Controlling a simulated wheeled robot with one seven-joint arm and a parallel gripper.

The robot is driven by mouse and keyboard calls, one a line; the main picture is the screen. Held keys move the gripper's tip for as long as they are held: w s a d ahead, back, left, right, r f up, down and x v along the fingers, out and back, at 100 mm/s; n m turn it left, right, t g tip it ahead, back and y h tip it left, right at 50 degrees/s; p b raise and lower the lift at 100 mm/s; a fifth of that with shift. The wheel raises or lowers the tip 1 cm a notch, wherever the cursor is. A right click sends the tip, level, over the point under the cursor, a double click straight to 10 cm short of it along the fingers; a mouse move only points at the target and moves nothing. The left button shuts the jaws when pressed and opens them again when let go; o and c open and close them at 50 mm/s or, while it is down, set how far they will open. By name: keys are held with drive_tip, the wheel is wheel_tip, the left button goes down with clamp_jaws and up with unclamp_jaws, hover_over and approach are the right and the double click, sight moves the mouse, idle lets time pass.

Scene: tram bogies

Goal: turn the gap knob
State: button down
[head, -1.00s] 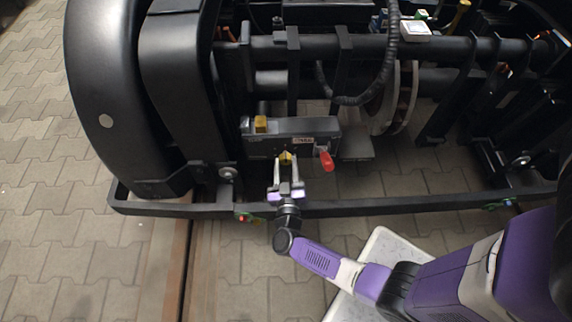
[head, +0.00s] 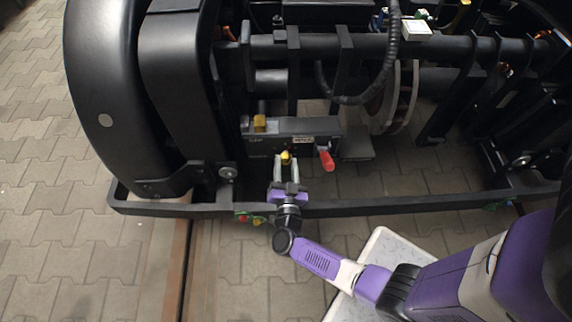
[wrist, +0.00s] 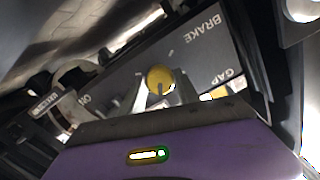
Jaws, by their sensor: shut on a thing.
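The gap knob (head: 286,157) is a small yellow knob on the front of a dark grey box (head: 292,127) low on the bogie. It also shows in the wrist view (wrist: 159,79), round and yellow, in front of a panel lettered "BRAKE" and "GAP". My gripper (head: 286,164) reaches it from the front and is shut on it, one finger on each side. In the wrist view the fingertips (wrist: 162,93) meet the knob's lower part. The knob's pointer or mark is too small to read.
A red lever (head: 326,160) sticks out just right of the knob. A black frame bar (head: 400,205) runs below, and a black hose (head: 386,75) hangs above. Paving (head: 80,260) lies open at the left.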

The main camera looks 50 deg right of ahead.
drive_tip(key=m+b, duration=0.1)
drive_tip(key=m, duration=0.4)
drive_tip(key=shift+f, duration=0.1)
drive_tip(key=shift+m, duration=0.4)
drive_tip(key=shift+a, duration=0.1)
drive_tip(key=c, duration=0.9)
unclamp_jaws()
drive_tip(key=p+v, duration=0.2)
drive_tip(key=v, duration=0.5)
drive_tip(key=shift+s+a, duration=0.1)
drive_tip(key=shift+s, duration=0.05)
drive_tip(key=shift+s+a, duration=0.15)
drive_tip(key=shift+a, duration=0.05)
